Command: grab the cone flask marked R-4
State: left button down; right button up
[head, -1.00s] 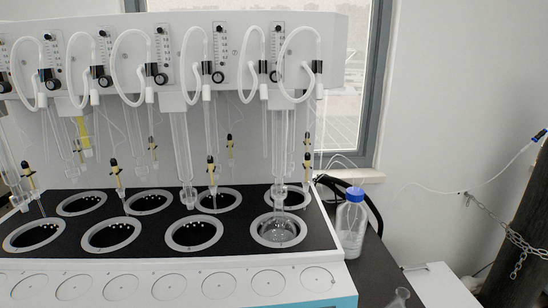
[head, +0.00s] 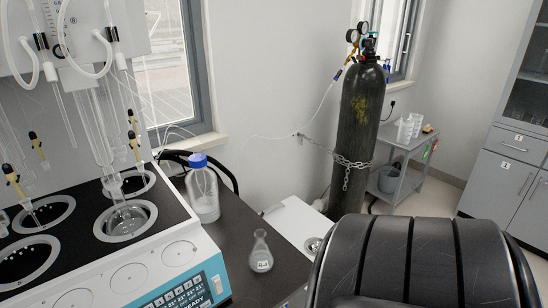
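The cone flask marked R-4 (head: 261,254) is a small clear conical flask with a white label. It stands upright on the dark bench top (head: 236,229), to the right of the distiller (head: 150,262). Neither my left gripper nor my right gripper shows in the head view. A black ribbed part, likely my own arm, fills the lower right and does not touch the flask in the picture.
A clear bottle with a blue cap (head: 203,190) stands behind the flask, close to the distiller. Another flask (head: 127,219) sits in a distiller well. A chained gas cylinder (head: 356,135), a grey cart (head: 400,165) and cabinets (head: 510,150) are farther right.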

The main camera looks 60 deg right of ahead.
aim_at(261, 259)
jog(key=l+z, duration=0.1)
jog(key=z, duration=1.85)
